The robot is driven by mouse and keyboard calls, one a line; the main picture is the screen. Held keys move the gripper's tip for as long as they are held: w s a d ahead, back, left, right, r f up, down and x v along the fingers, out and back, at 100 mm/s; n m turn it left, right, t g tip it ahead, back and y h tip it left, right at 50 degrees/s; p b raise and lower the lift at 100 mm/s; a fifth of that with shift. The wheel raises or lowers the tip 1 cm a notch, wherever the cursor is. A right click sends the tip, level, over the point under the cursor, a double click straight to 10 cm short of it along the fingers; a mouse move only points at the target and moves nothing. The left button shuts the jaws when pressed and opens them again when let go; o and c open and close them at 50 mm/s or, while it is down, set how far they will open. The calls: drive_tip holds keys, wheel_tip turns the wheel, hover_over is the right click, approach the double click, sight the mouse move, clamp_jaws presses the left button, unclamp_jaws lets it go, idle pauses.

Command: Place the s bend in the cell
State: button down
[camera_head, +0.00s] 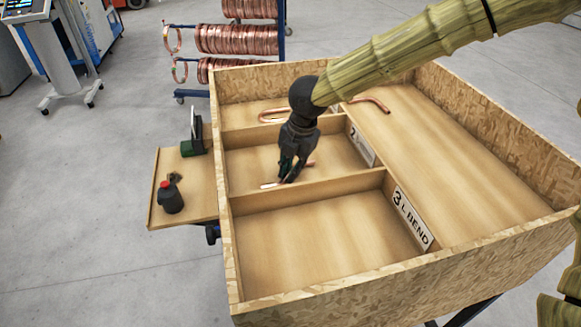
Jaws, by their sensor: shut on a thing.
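A wooden box (445,268) holds three cells on its left side and one large open compartment on its right. My gripper (287,180) points down into the middle cell (243,160) and is shut on a copper tube, likely the s bend (268,185). The tube's ends show on both sides of my fingers, low in the cell near the divider to cell 3. Its middle is hidden, and I cannot tell whether it touches the floor. The middle cell's label (361,145) reads 2, its word partly hidden.
A U-shaped copper tube (266,116) lies in the far cell. Another bent tube (380,104) lies in the large compartment's far part. The near cell, labelled 3 L BEND (412,218), is empty. A side shelf (200,180) holds a dark bottle (170,197).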

drive_tip(key=c, duration=1.5)
unclamp_jaws()
drive_tip(key=shift+f, duration=0.15)
drive_tip(key=shift+o, duration=0.2)
wheel_tip(320, 180, up, 12)
drive_tip(key=s+d+b, duration=0.1)
drive_tip(key=b, duration=0.2)
drive_tip(key=shift+s+d, duration=0.15)
drive_tip(key=shift+d, duration=0.25)
